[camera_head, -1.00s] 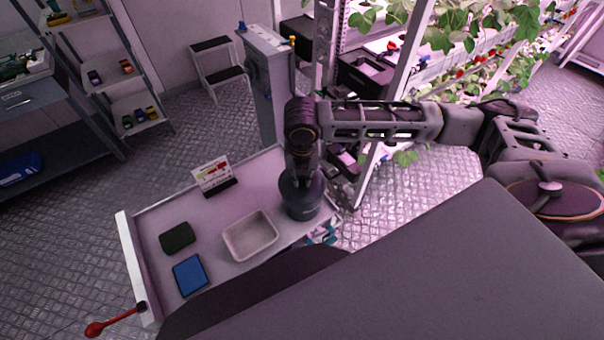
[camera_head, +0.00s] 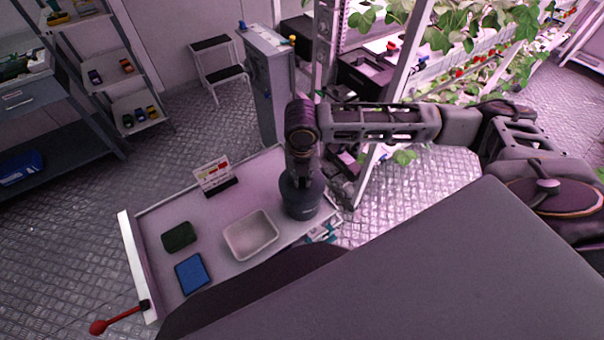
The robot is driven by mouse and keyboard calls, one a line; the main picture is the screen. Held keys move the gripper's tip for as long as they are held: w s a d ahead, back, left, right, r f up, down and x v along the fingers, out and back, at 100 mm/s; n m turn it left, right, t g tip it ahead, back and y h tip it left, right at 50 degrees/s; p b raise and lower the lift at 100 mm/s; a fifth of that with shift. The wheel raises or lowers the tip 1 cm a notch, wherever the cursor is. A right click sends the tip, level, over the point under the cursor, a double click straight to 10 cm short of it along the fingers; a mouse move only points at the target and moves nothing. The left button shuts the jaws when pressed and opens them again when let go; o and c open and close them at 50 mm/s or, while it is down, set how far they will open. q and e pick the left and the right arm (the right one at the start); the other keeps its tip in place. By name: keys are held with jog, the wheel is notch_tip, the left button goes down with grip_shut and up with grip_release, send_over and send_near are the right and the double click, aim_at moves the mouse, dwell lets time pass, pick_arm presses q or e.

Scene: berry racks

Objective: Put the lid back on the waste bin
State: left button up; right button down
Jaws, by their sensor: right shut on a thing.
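The waste bin (camera_head: 301,203) is a small dark round bin on the right part of the cart top, standing upright. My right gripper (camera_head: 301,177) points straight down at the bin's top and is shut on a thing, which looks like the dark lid. The lid and fingertips blend into the dark bin top, so I cannot tell whether the lid is seated on the rim or just above it. My left gripper is not in view.
The cart top (camera_head: 195,214) holds a white tray (camera_head: 251,235), a blue pad (camera_head: 193,274), a dark green pad (camera_head: 179,237) and a small sign (camera_head: 214,174). A grey post (camera_head: 268,85) and plant racks (camera_head: 395,55) stand behind the cart.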

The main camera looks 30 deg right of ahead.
dwell(0.3)
jog(key=c, duration=0.8)
grip_release()
jog(key=shift+r, duration=0.15)
jog(key=shift+r+p, duration=1.1)
jog(key=shift+p, duration=0.45)
jog(key=shift+r+p, duration=0.55)
jog(key=shift+r, duration=1.7)
